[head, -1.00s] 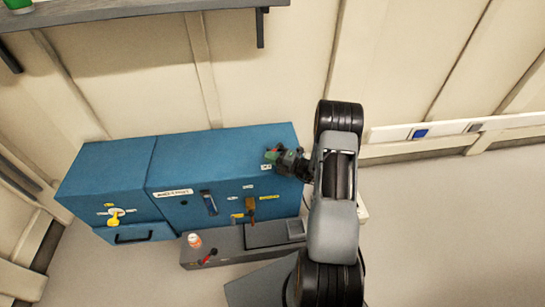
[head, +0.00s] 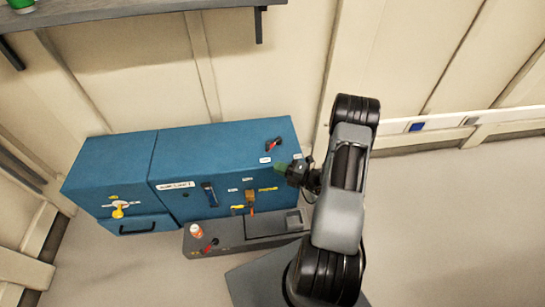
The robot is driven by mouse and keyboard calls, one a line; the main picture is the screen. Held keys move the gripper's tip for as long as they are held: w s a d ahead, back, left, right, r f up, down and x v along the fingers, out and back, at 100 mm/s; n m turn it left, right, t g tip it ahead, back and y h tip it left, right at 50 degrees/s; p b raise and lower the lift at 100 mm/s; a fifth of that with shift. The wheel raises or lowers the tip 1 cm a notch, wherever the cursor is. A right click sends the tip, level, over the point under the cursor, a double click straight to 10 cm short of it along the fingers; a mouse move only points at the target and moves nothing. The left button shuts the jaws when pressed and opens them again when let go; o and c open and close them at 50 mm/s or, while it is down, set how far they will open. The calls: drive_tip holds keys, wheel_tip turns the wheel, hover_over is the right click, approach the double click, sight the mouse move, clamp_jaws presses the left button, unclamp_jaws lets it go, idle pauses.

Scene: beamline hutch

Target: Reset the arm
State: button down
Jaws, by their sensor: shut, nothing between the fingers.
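My gripper (head: 284,168) is at the end of my raised arm, near the right front of the blue cabinet (head: 220,147). It is shut and holds nothing. Its tips show green and lie just below a small red and black handle (head: 273,144) at the cabinet's upper right. From this view I cannot tell whether the tips touch the cabinet.
The cabinet front carries a dark blue handle (head: 209,194), an orange part (head: 250,198) and a yellow knob (head: 118,210). A shelf (head: 110,15) hangs above. Floor is clear at right.

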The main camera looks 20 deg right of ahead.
drive_tip(key=s+a+r+n+g+p, duration=0.3)
drive_tip(key=a+r+n+g+p, duration=0.15)
drive_tip(key=r+n, duration=0.45)
drive_tip(key=s+a+r+n+g+h+p, duration=0.1)
drive_tip(key=s+a+r+n+g+p, duration=0.3)
drive_tip(key=r+n, duration=0.4)
drive_tip(key=s+a+r+n+g+p, duration=0.25)
drive_tip(key=r+n+g+p, duration=0.3)
drive_tip(key=r+n, duration=0.35)
drive_tip(key=s+r+n+t+h+p, duration=0.2)
drive_tip(key=r+n+h+p, duration=0.3)
drive_tip(key=r+n, duration=0.5)
drive_tip(key=s+d+r+n+t+h+p, duration=0.1)
drive_tip(key=r+n+h+p, duration=0.4)
drive_tip(key=r+n, duration=0.5)
drive_tip(key=shift+s+d+r+t+h, duration=0.3)
drive_tip(key=shift+s+r+t, duration=0.15)
drive_tip(key=shift+s, duration=0.35)
drive_tip(key=shift+a, duration=0.1)
